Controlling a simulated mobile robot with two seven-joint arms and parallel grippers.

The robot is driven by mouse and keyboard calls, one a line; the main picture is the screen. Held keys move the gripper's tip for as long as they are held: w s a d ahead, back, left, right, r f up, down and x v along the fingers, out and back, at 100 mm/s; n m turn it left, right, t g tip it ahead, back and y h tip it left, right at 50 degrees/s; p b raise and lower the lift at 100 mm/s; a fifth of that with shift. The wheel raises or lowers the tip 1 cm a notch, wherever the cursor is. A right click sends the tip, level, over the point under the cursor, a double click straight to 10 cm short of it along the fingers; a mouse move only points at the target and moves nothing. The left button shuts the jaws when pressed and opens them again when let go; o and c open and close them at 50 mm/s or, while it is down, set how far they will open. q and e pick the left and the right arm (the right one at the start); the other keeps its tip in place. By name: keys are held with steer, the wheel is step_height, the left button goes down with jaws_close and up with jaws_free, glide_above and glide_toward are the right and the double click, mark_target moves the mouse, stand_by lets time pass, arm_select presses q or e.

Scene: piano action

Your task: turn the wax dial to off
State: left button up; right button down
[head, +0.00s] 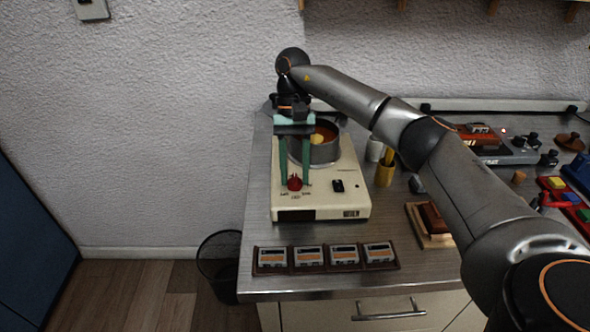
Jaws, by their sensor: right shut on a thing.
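The cream wax heater (325,203) stands near the left end of the metal-topped bench, with a metal pot (322,152) of orange wax on top. The red wax dial (295,184) is on its front left, with small markings below it. My right gripper (295,182) reaches down from above with its two green fingers, one on each side of the dial, and is shut on it. Which marking the dial points at is too small to tell. My left gripper is not in view.
A brown rack (325,267) of small boxes lies at the bench's front edge. A dark bin (218,268) stands on the floor left.

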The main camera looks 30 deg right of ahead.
stand_by(0.4)
steer(key=shift+c, duration=2.4)
jaws_free()
steer(key=p+v, duration=0.5)
steer(key=v, duration=0.7)
steer(key=shift+r, duration=0.25)
steer(key=shift+d, duration=0.1)
